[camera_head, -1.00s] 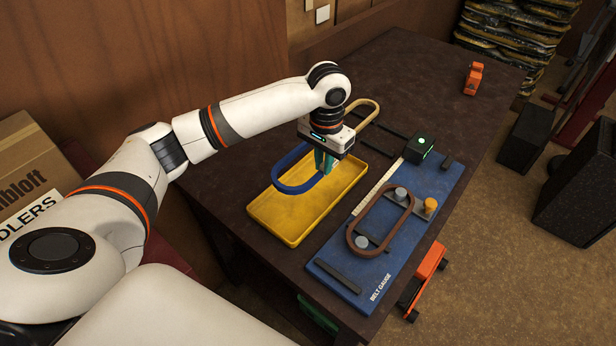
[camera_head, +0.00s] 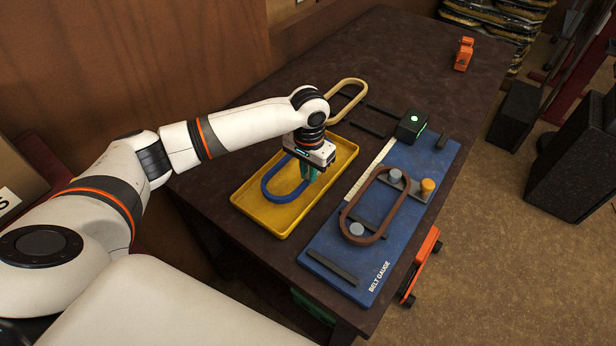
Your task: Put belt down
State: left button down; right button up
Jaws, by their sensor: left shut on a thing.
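A blue belt loop (camera_head: 268,184) is at the yellow tray (camera_head: 283,226), within its outline, low over or on its floor; I cannot tell whether it touches. My left gripper (camera_head: 308,176) points down over the tray, its teal fingers shut on the belt's right side. A brown belt (camera_head: 347,234) lies around pegs on the blue belt gauge board (camera_head: 325,269), right of the tray. A tan belt (camera_head: 362,86) lies at the back of the table. My right gripper is not in view.
The dark table (camera_head: 420,50) has free room at the back right. A black box with a green light (camera_head: 412,126) sits on the gauge's far end. An orange item (camera_head: 464,54) stands at the far right. An orange-and-black tool (camera_head: 421,266) is beside the board's right edge.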

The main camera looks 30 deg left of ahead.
pick_arm(q)
notch_tip(320, 180, down, 3)
dwell(0.3)
jog(key=c, duration=1.4)
grip_release()
notch_tip(320, 180, up, 12)
jog(key=shift+r+b, duration=0.1)
jog(key=shift+b, duration=0.45)
